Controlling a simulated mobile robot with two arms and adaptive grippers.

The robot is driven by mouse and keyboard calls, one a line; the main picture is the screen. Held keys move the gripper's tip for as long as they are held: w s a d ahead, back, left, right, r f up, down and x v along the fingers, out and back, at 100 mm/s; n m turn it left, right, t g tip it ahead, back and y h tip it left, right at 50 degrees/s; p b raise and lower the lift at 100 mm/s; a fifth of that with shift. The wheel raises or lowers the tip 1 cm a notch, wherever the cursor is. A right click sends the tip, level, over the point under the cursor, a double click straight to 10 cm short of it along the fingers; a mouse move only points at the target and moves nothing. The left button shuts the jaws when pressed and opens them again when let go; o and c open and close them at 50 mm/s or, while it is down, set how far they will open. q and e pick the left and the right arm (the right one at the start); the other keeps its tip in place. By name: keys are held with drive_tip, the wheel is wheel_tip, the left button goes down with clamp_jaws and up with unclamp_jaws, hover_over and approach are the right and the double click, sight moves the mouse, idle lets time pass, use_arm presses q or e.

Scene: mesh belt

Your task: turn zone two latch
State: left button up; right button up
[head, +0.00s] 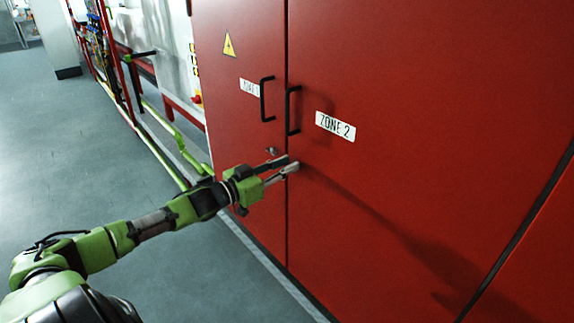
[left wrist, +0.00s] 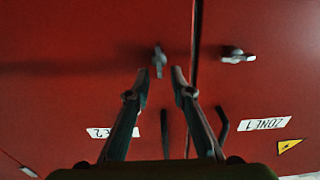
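The red zone 2 door (head: 430,110) carries a white "ZONE 2" label (head: 335,126) and a black handle (head: 293,110). In the left wrist view, which is upside down, the zone 2 latch (left wrist: 159,61) is a small grey metal knob with its long side vertical in the picture. My left gripper (head: 290,163) is open and empty in front of the door near the seam. Its fingertips (left wrist: 160,73) show just below the latch in the wrist picture, with the latch in line with their gap; contact cannot be told. In the head view the gripper hides this latch. My right gripper is not in view.
The zone 1 door (head: 240,80) adjoins on the left, with its own black handle (head: 267,99) and a similar latch (head: 271,150), which lies sideways in the wrist view. Green pipes (head: 160,130) and machinery stand further left. Grey floor (head: 60,150) is clear.

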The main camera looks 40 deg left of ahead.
use_arm(q)
drive_tip(key=shift+w+d, duration=0.1)
drive_tip(key=shift+w, duration=0.25)
clamp_jaws()
